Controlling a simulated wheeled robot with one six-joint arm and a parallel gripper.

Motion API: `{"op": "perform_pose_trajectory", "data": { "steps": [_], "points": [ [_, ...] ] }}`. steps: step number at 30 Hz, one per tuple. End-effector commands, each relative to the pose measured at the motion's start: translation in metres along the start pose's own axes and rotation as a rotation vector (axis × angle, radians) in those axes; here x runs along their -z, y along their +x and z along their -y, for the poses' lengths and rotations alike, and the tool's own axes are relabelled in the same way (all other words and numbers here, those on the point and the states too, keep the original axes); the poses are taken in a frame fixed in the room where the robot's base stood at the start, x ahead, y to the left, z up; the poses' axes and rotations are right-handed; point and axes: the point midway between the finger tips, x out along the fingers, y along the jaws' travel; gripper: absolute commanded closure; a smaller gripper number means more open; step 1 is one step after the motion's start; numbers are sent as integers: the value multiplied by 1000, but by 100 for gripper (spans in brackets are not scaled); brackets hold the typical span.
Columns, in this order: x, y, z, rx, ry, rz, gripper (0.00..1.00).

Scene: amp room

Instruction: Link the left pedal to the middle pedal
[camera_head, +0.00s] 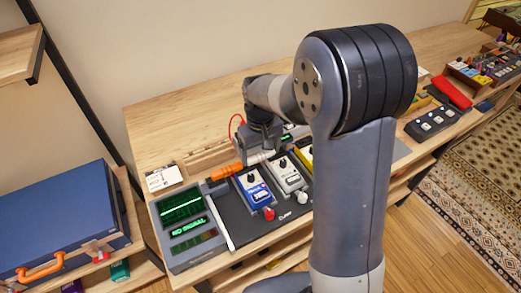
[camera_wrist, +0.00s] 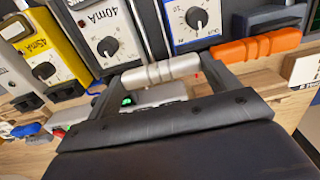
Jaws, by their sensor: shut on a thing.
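The left pedal is blue (camera_head: 257,192) and stands on a dark board; its dial shows in the wrist view (camera_wrist: 197,20). The middle pedal is pale grey (camera_head: 288,176), beside it, and shows marked 40mA in the wrist view (camera_wrist: 112,40). A yellow pedal (camera_head: 304,153) is partly hidden by my arm; it shows at left in the wrist view (camera_wrist: 50,62). My gripper (camera_wrist: 165,78) is shut on a silver ribbed barrel (camera_wrist: 160,72), held crosswise behind the pedals. An orange ribbed grip (camera_wrist: 258,47) lies beside it, also in the head view (camera_head: 226,171). Whether they join is unclear.
A tester with green screens (camera_head: 183,210), one reading NO SIGNAL, stands left of the board. A red cable (camera_head: 234,125) loops near my wrist. A white card (camera_head: 163,178) lies at the bench's left. A blue case (camera_head: 65,215) sits on a lower shelf.

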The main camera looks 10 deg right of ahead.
Motion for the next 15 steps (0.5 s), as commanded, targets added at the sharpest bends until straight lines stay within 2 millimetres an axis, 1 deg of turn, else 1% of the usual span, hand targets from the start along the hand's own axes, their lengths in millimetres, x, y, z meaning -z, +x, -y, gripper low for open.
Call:
{"op": "perform_pose_trajectory", "data": {
  "steps": [2, 3, 6, 9, 15],
  "points": [
    [0, -1, 0, 0, 0, -2, 40],
    [0, -1, 0, 0, 0, -2, 15],
    [0, -1, 0, 0, 0, -2, 6],
    [0, -1, 0, 0, 0, -2, 0],
    [0, 0, 1, 1, 0, -1, 0]
  ]
}}
